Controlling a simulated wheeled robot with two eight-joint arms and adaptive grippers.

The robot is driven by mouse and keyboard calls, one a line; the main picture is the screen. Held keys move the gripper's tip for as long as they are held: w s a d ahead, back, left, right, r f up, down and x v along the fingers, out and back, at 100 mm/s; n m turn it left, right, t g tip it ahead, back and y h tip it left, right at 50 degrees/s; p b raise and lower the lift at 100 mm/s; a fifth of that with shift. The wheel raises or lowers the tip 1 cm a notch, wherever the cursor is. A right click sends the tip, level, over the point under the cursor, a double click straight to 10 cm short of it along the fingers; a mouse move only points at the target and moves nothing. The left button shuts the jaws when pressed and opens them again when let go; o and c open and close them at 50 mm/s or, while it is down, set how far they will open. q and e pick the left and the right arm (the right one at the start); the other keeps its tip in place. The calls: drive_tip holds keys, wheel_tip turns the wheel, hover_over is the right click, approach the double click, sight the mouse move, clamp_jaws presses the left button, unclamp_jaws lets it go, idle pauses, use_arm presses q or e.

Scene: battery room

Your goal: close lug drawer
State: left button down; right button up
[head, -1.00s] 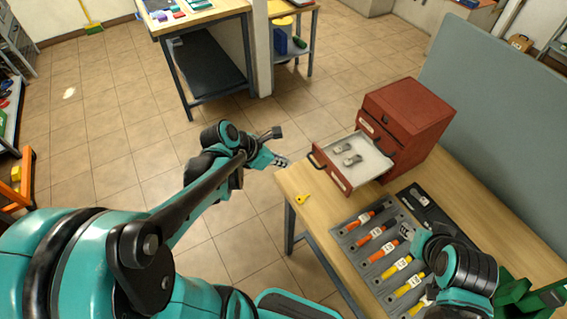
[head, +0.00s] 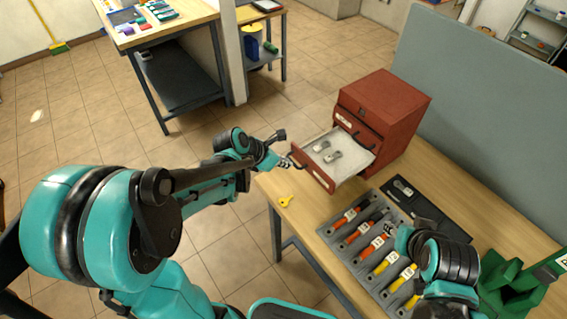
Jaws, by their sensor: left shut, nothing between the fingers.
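The red drawer cabinet (head: 392,112) stands at the back of the wooden workbench. Its lug drawer (head: 318,174) is pulled out toward the left, with metal lugs (head: 326,152) lying on its pale floor. The dark drawer handle is on the drawer's left front. My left gripper (head: 286,162) is shut and empty, right beside the handle at the drawer's front; I cannot tell whether it touches. My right gripper (head: 402,236) is over the tool tray, partly hidden by its own wrist, so its jaws do not show clearly.
A grey tray (head: 340,252) with several orange and yellow tools lies at the bench front. A yellow tag (head: 285,201) lies near the left edge. A black mat (head: 440,208) and green holder (head: 510,290) are at the right. A grey panel (head: 480,120) stands behind.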

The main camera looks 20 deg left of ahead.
use_arm(q)
drive_tip(key=w+d, duration=0.3)
drive_tip(key=w, duration=0.2)
drive_tip(key=w+d, duration=0.4)
drive_tip(key=w+d+b, duration=0.1)
drive_tip(key=w+d, duration=0.3)
drive_tip(key=w, duration=0.1)
drive_tip(key=shift+w+d, duration=0.2)
drive_tip(key=shift+w, duration=0.1)
use_arm(e)
drive_tip(key=shift+f, duration=0.5)
use_arm(q)
drive_tip(key=shift+a, duration=0.1)
